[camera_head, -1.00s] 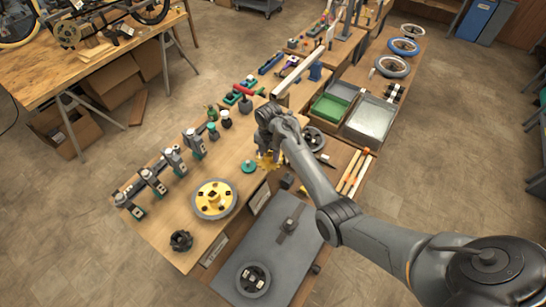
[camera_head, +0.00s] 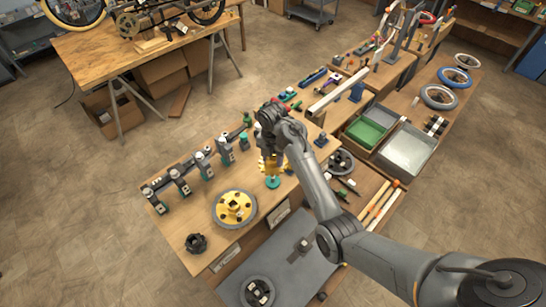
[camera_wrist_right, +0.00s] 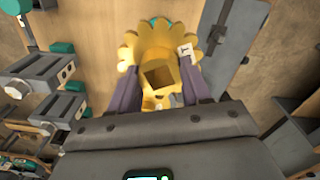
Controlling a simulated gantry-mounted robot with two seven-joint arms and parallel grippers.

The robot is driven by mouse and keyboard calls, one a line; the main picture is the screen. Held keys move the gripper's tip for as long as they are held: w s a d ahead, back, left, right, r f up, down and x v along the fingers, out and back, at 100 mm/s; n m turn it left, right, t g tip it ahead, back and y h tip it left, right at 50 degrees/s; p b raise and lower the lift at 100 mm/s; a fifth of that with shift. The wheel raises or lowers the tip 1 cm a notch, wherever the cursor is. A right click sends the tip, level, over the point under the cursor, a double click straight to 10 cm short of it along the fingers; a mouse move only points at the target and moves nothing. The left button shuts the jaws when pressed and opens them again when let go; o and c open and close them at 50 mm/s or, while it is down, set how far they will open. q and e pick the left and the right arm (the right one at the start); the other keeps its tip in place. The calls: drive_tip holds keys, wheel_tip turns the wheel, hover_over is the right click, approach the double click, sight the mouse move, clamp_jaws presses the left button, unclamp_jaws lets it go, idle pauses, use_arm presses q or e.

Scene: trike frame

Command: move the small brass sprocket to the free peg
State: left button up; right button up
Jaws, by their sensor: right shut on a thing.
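The small brass sprocket (camera_head: 266,168) is yellow and toothed, with a square hole that shows in the right wrist view (camera_wrist_right: 184,51). My right gripper (camera_head: 270,152) is shut on it, with one finger on each side in the wrist view (camera_wrist_right: 160,92). In the head view the sprocket appears just above a round teal base (camera_head: 272,183) on the bench and partly overlaps it. A bit of teal also shows behind the sprocket's far edge in the wrist view. Whether they touch, and any peg there, I cannot tell. My left gripper is not in view.
A large yellow disc with a grey rim (camera_head: 251,214) and a dark toothed part (camera_head: 196,243) lie nearer on the bench. A row of grey and teal fixtures (camera_head: 203,166) stands at left. Green and grey bins (camera_head: 410,150) are at right. A grey mat (camera_head: 300,272) lies in front.

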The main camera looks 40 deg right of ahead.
sight(273, 169)
drive_tip(key=shift+f+b, duration=0.65)
drive_tip(key=shift+f, duration=2.25)
drive_tip(key=shift+p, duration=0.55)
drive_tip(key=shift+f, duration=0.65)
drive_tip(key=shift+f+b, duration=0.35)
drive_tip(key=shift+f, duration=0.45)
